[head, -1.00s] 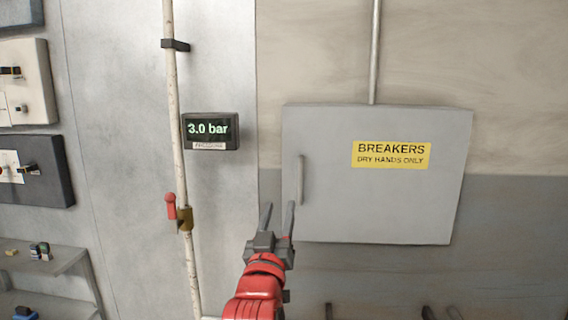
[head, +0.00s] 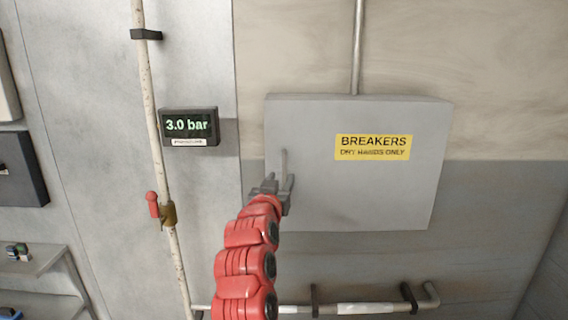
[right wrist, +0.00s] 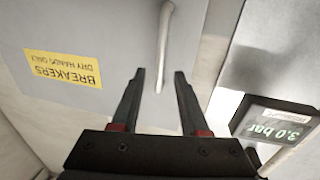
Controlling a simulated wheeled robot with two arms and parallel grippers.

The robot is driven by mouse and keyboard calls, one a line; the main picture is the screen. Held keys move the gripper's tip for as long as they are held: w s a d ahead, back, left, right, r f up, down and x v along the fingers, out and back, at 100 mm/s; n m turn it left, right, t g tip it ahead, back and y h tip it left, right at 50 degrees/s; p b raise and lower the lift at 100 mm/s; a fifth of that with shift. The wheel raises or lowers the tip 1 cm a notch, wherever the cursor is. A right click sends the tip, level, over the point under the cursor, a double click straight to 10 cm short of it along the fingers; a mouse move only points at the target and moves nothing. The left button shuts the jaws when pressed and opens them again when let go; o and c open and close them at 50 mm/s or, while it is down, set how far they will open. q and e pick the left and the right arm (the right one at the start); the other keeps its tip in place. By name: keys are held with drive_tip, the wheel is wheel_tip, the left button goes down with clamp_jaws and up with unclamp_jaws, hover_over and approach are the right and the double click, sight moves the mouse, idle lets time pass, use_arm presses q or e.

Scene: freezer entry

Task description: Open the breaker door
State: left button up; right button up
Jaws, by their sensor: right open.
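The grey breaker door (head: 385,195) is shut on the wall, with a yellow "BREAKERS" label (head: 373,147). Its vertical bar handle (head: 284,163) is near the door's left edge; its lower part is hidden behind my gripper in the head view. My right gripper (head: 277,184) is in front of the handle. In the right wrist view, the open fingers (right wrist: 158,90) point at the handle (right wrist: 165,35), whose end shows just beyond and between the fingertips. Nothing is held. My left gripper is not in view.
A pressure display (head: 190,126) reading 3.0 bar is left of the door. A pale pipe (head: 150,110) with a red-handled valve (head: 153,204) runs down the wall. A low horizontal pipe (head: 365,308) runs below the box. A shelf (head: 40,262) stands at lower left.

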sight(284, 173)
drive_tip(key=w, duration=0.2)
drive_tip(key=w+d+p, duration=0.1)
drive_tip(key=w, duration=0.1)
drive_tip(key=shift+w, duration=0.4)
clamp_jaws()
idle(1.1)
